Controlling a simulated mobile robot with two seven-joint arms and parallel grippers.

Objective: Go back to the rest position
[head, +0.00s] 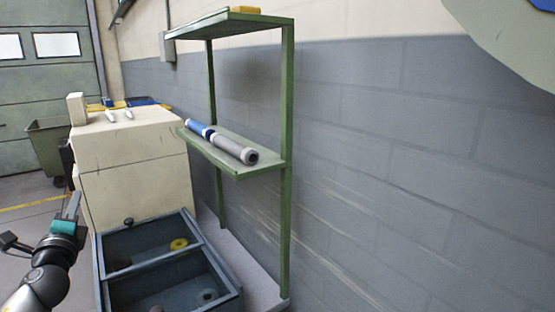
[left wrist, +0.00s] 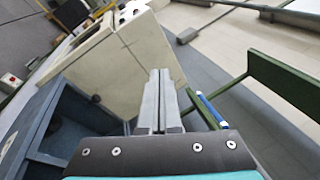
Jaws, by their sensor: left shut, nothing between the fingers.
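My left gripper (head: 72,206) is at the lower left of the head view, left of the blue-grey bin and in front of the beige cabinet. In the left wrist view its two fingers (left wrist: 159,100) are together, with nothing between them. My right gripper is not in view. The task names no other object.
A green shelf (head: 268,168) carries a blue-and-grey tube (head: 228,146). A grey brick wall (head: 420,180) bounds the right side. Open floor (head: 28,215) shows at left.

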